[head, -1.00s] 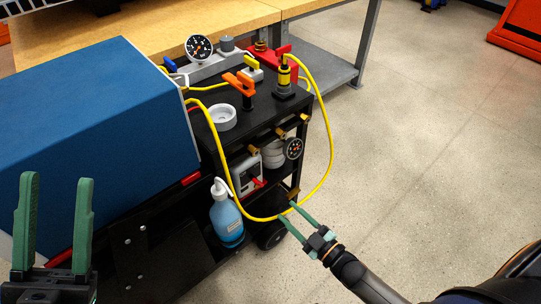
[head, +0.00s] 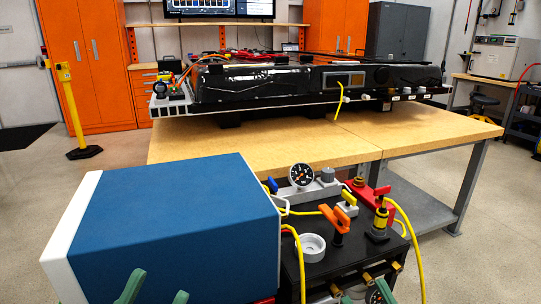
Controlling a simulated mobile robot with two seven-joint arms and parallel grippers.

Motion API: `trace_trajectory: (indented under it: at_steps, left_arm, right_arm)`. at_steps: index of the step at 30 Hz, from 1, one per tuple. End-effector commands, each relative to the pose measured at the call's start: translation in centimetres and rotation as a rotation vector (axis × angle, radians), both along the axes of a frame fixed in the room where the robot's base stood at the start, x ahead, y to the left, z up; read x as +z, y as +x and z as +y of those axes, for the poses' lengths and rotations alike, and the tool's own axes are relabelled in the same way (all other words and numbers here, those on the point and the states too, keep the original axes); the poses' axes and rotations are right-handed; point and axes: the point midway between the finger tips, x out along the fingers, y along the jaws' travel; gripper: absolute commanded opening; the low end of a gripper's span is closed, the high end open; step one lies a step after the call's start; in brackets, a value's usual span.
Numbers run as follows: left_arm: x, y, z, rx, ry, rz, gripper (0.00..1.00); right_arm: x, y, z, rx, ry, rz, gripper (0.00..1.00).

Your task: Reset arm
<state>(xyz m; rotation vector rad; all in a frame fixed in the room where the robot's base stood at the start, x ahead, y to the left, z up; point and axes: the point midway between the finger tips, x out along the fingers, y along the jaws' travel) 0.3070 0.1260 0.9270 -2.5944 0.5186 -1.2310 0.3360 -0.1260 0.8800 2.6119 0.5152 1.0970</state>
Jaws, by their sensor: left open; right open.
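My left gripper (head: 156,291) shows at the bottom edge, left of centre, in front of the blue box. Only its two green fingertips are in view, spread apart with nothing visible between them. My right gripper (head: 365,294) shows at the bottom edge, right of centre, at the front of the black cart (head: 345,266). Its green fingertips are apart, and I see nothing held. The rest of both grippers and both arms is below the picture.
A large blue box with a white end (head: 175,225) stands left of the cart. Behind is a wooden bench (head: 270,142) bearing a black battery pack (head: 260,84).

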Motion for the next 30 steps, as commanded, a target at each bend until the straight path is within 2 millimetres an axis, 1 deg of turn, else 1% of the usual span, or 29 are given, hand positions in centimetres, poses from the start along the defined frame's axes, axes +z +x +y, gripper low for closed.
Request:
trace_trajectory:
  at_steps: [1,5,6,11,17,20,22,26,29,30]
  left_arm:
    - [0.0,0.0,0.0,0.0,0.0,0.0,0.5]
    - [0.0,0.0,0.0,0.0,0.0,0.0,0.5]
    - [0.4,0.7,0.1,0.009,0.001,0.038,0.5]
    - [-0.5,3.0,0.5,0.04,0.003,0.181,0.5]
    - [-2.6,5.7,1.2,0.085,0.005,0.404,0.5]
    - [-4.2,6.8,1.7,0.114,0.008,0.55,0.5]
    - [-5.8,7.3,2.1,0.136,0.01,0.675,0.5]
    - [-9.2,7.0,2.9,0.176,0.016,0.912,0.5]
    - [-11.9,5.8,3.4,0.204,0.02,1.096,0.5]
    - [-12.9,5.1,3.6,0.214,0.021,1.167,0.5]
  right_arm:
    - [1.6,-1.0,0.0,0.011,0.014,-0.027,0.45]
    - [5.3,-3.3,0.0,0.033,0.05,-0.088,0.45]
    - [5.4,-2.4,-0.1,0.022,0.048,-0.044,0.45]
    - [4.3,0.1,-0.5,-0.013,0.046,0.1,0.45]
    - [2.2,2.7,-1.2,-0.064,0.042,0.321,0.45]
    - [0.6,3.9,-1.7,-0.097,0.04,0.466,0.45]
    - [-1.0,4.4,-2.1,-0.122,0.038,0.591,0.45]
    - [-4.4,4.1,-2.9,-0.168,0.033,0.828,0.45]
    - [-7.1,2.9,-3.4,-0.2,0.029,1.01,0.45]
    - [-8.1,2.2,-3.6,-0.212,0.028,1.082,0.45]
